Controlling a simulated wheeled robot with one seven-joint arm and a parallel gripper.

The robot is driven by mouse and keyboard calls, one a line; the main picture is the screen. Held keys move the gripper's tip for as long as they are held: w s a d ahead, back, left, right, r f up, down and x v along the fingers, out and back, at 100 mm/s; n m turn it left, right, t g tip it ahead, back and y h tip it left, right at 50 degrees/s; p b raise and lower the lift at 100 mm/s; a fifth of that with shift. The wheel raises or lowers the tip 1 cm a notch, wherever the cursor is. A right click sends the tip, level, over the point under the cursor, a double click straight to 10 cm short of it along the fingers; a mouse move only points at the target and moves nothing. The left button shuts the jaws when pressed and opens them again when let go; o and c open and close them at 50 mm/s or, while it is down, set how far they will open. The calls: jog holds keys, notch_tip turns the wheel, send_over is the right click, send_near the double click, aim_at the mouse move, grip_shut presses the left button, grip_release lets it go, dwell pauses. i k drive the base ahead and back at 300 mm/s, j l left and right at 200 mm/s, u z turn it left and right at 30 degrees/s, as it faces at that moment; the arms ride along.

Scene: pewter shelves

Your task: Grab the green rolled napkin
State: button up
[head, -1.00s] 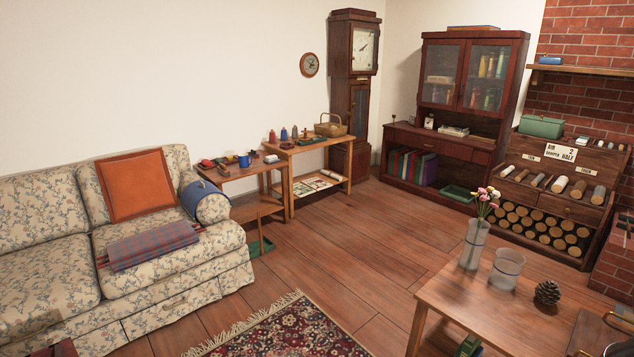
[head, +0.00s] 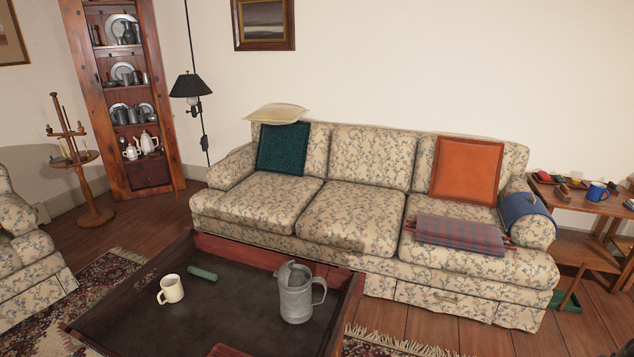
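A small green roll (head: 202,273), which looks like the rolled napkin, lies on the dark top of a low table with a red-brown raised rim (head: 222,246). It lies between a cream mug (head: 171,289) on its left and a grey metal pitcher (head: 296,292) on its right, apart from both. My gripper is not in view.
A floral sofa (head: 352,218) stands behind the table, with pillows and a folded plaid blanket (head: 460,233). A floral armchair (head: 25,260) is at the left. A side table (head: 580,200) stands at the right. Wood floor (head: 425,325) is open at the lower right.

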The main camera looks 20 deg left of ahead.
aim_at(192, 268)
jog(key=i+u, duration=0.2)
jog(key=u, duration=0.25)
jog(key=i+l+u, duration=0.15)
jog(key=u, duration=0.3)
jog(key=i+l+u, duration=0.2)
jog(key=u, duration=0.2)
jog(key=i+l+u, duration=0.1)
jog(key=u, duration=0.35)
jog(key=i+l+u, duration=0.1)
jog(key=l+u, duration=0.35)
jog(key=i+l+u, duration=0.2)
jog(key=l+u, duration=0.25)
jog(key=i+l+u, duration=0.1)
jog(key=l+u, duration=0.8)
jog(key=i+l, duration=0.05)
